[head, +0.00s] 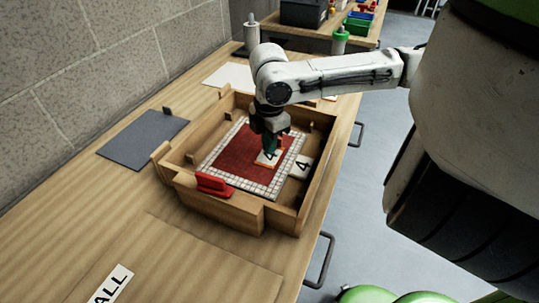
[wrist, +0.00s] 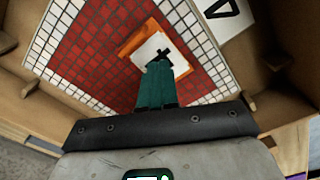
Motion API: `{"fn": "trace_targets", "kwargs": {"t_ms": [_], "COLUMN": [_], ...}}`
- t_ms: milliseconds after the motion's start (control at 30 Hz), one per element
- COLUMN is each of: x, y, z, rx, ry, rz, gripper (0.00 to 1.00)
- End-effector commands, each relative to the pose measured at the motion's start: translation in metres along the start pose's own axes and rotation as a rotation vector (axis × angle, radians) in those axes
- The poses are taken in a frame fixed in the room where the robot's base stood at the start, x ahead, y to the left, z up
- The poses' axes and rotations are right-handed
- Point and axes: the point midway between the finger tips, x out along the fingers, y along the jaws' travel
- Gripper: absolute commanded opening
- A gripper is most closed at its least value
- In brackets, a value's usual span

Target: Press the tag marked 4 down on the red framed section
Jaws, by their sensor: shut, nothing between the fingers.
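A white tag with an orange edge (head: 267,158) lies tilted on the red section (head: 232,150) of the mosaic, near its right side. It shows in the wrist view (wrist: 147,48) with a dark mark, partly hidden by my fingers, that looks like part of a 4. A white tile border (head: 213,152) surrounds the red section. My gripper (head: 271,148) is shut and empty, pointing down with its teal fingertips (wrist: 157,70) at the tag. I cannot tell whether they touch it. A larger white card marked 4 (head: 301,166) lies at the panel's right corner.
A wooden tray (head: 285,221) with raised walls encloses the mosaic. A red object (head: 214,185) sits on its front wall. A grey mat (head: 144,133) lies left of the tray. A label reading ALL (head: 112,286) lies in front; the bench there is otherwise clear.

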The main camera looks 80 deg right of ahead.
Motion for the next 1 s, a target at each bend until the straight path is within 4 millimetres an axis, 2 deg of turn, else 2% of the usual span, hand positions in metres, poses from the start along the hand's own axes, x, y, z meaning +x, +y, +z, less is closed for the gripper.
{"fn": "trace_targets", "kwargs": {"t_ms": [1000], "x": [0.012], "y": [0.0], "z": [0.0], "rx": [0.0], "ry": [0.0], "rz": [0.0], "gripper": [0.0]}}
